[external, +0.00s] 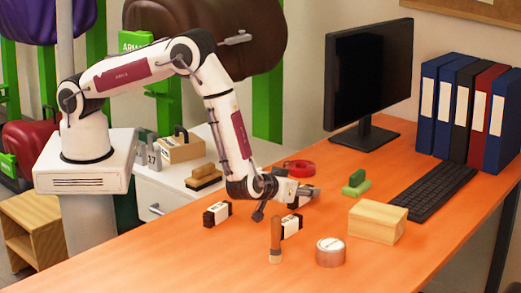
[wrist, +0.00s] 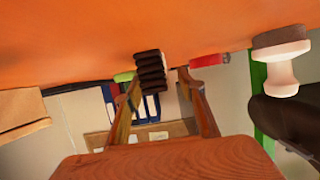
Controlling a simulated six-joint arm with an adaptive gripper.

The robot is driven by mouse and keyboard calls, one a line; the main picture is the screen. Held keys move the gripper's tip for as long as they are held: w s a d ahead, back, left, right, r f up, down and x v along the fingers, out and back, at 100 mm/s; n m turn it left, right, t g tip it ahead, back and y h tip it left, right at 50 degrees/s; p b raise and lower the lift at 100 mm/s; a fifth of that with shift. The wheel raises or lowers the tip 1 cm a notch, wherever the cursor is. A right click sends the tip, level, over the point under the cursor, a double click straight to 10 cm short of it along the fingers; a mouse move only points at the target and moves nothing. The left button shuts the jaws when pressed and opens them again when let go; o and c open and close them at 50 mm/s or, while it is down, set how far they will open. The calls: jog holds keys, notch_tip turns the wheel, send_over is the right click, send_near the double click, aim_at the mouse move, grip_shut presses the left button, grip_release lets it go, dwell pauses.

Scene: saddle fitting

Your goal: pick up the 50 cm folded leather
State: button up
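My gripper (external: 312,192) is low over the table and partly covers the rear bundle. In the wrist view, the fingers of my gripper (wrist: 158,84) are spread, with a dark ridged bundle (wrist: 151,72) between or just beyond their tips. A gap shows on its right side.
A wooden-handled tool (external: 276,238) and a tape roll (external: 330,252) stand at the front. A wooden box (external: 377,221) is to the right. The keyboard (external: 434,191), monitor (external: 368,80) and binders (external: 468,110) fill the back right.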

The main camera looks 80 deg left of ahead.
grip_shut()
jog(key=shift+r, duration=0.2)
jog(key=shift+r, duration=4.8)
